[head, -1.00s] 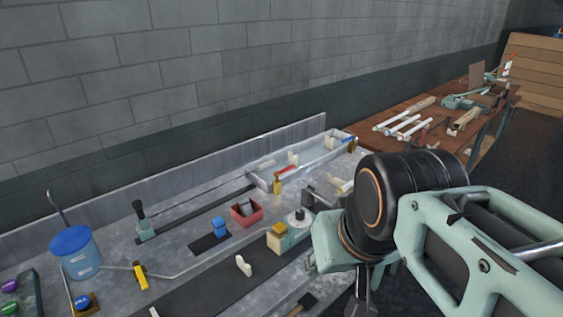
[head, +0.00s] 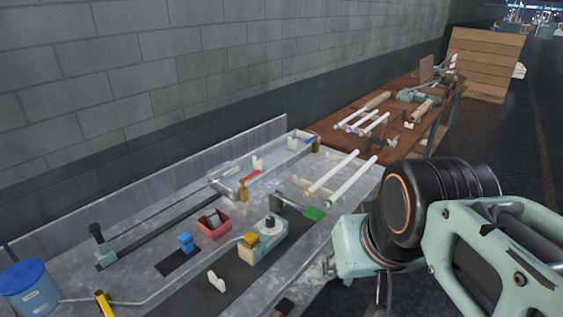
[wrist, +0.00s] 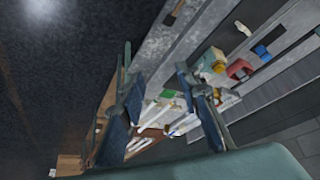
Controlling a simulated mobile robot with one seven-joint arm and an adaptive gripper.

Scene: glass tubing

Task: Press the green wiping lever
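The green wiping lever (head: 314,213) is a small green paddle on a dark arm at the right side of a pale green machine (head: 262,243) on the metal bench. It also shows in the wrist view (wrist: 168,94), between my fingers in the picture but beyond them. My gripper (wrist: 160,105) is open and empty, its two dark blue-padded fingers apart. In the head view the gripper is mostly hidden below my wrist, to the right of the bench edge and apart from the lever.
Two white glass tubes (head: 350,178) lie on holders behind the lever. A clear trough (head: 265,172), a red box (head: 214,225) and a blue bucket (head: 27,288) stand on the bench. A wooden table (head: 400,120) with more tubes is beyond. Dark floor lies clear at right.

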